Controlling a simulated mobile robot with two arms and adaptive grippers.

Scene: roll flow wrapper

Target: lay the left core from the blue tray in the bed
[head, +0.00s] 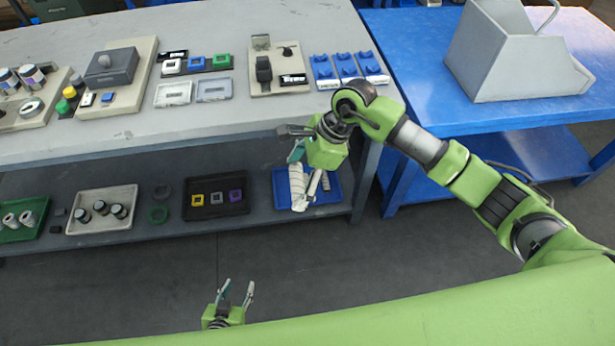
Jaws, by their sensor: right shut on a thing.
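The blue tray (334,198) sits on the lower shelf at its right end. A white ribbed core (297,186) stands out at the tray's left, partly covered by my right gripper (304,178), which reaches down over the tray and is shut on that core. Another pale core (326,181) shows in the tray to its right, partly hidden by the gripper. A blue block with raised cradles (345,66), which may be the bed, is on the tabletop at the right end. My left gripper (234,294) is open and empty, low in front of the shelf.
The grey tabletop (215,117) has a bare front strip above the shelf. A black tray (215,212) with small coloured parts lies left of the blue tray. A blue table (440,105) with a grey machine (515,55) stands at the right.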

